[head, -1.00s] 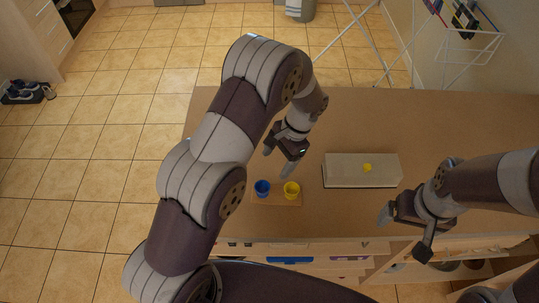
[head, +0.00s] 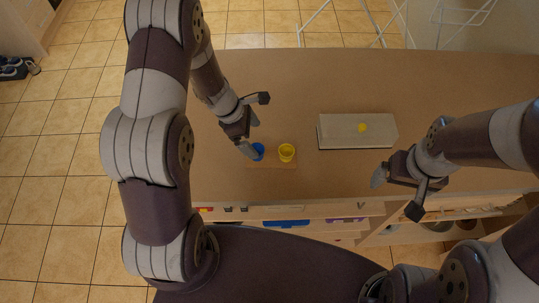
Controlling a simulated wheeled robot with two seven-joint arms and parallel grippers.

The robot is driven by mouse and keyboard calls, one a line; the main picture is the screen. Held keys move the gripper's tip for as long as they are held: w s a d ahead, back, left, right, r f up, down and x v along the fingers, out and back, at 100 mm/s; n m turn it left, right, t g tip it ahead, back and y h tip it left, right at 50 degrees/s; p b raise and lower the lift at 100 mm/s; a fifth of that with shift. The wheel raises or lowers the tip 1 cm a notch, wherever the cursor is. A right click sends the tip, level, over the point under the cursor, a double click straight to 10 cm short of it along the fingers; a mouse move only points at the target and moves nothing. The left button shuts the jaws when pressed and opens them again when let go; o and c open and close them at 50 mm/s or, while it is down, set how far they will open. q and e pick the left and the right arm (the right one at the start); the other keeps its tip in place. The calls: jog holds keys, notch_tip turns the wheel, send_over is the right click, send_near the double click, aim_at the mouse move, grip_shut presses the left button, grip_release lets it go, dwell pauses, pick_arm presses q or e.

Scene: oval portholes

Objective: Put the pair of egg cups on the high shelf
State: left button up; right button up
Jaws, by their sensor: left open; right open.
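A blue egg cup (head: 258,150) and a yellow egg cup (head: 287,153) stand side by side on a small wooden board (head: 272,164) on the tabletop. My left gripper (head: 256,126) is open and empty, with one finger reaching down at the blue cup's left side and partly hiding it. I cannot tell whether that finger touches the cup. My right gripper (head: 396,193) is open and empty near the table's front edge, right of the cups. A pale raised block (head: 341,133), possibly the high shelf, stands right of the cups.
A small yellow thing (head: 362,128) is on the pale block. The brown table (head: 430,90) is clear behind and to the right. Open compartments with several objects (head: 287,223) lie below the front edge. A drying rack (head: 460,20) stands beyond the table.

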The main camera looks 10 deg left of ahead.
aim_at(271, 156)
pick_arm(q)
jog(key=p+x, duration=0.1)
jog(key=x, duration=0.9)
jog(key=shift+w+d+f, duration=0.1)
jog(key=shift+d+f, duration=0.05)
jog(key=shift+f, duration=0.05)
jog(key=c, duration=1.4)
jog(key=shift+w+r, duration=0.1)
jog(key=shift+r, duration=0.05)
